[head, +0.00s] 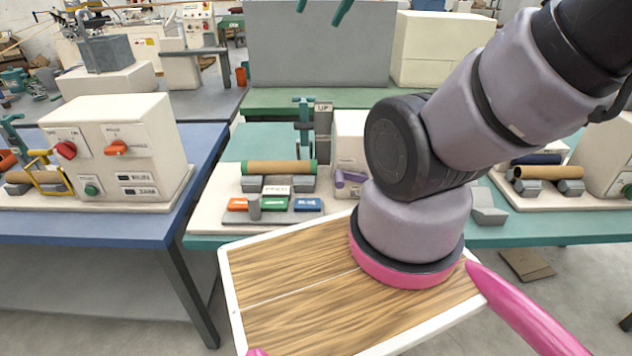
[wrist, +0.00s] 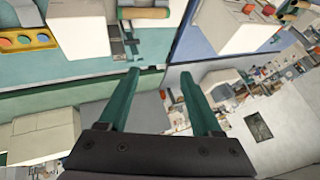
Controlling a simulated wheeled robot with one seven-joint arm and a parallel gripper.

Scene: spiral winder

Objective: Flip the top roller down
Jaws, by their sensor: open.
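The winder in the middle of the head view has a brown tube (head: 278,168) with green ends lying across grey supports. Behind it a teal arm (head: 305,125), apparently carrying the top roller, stands upright beside a grey post with an "UP" sign (head: 323,107). The wrist view shows the same tube (wrist: 145,13) at the top edge and the teal arm (wrist: 138,40) below it. My gripper's teal fingertips (head: 322,8) hang at the top edge of the head view, above and apart from the winder. In the wrist view my gripper (wrist: 159,73) is open and empty.
Orange, green and blue labelled blocks (head: 275,203) sit in front of the tube. A white housing (head: 350,135) with a purple lever (head: 348,178) stands to its right. Other winders are on the blue table (head: 100,222) and at right. A grey panel (head: 320,45) stands behind.

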